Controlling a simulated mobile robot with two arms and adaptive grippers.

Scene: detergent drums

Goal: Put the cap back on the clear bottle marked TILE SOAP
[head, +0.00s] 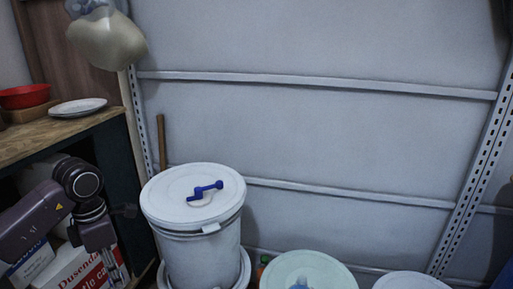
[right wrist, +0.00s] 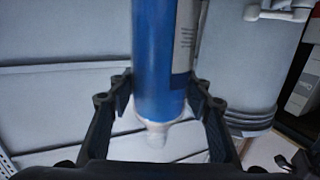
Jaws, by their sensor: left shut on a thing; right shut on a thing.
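In the right wrist view a blue bottle (right wrist: 160,55) with a grey label at its right side stands between the fingers of my right gripper (right wrist: 160,108), which is shut on it. Its pale narrow end (right wrist: 154,135) points down in that picture, and I see no cap on it. The label is too blurred to read, so I cannot confirm TILE SOAP. In the head view my left gripper (head: 116,272) points down at the lower left, beside the shelf unit. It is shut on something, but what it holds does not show. No loose cap can be made out.
A white drum (head: 195,255) with a blue tap (head: 205,190) on its lid stands right of my left gripper. A pale green lid (head: 310,268) and another white lid (head: 410,281) are at the bottom. A wooden shelf (head: 60,136) holds a red bowl (head: 24,97) and plates (head: 78,106).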

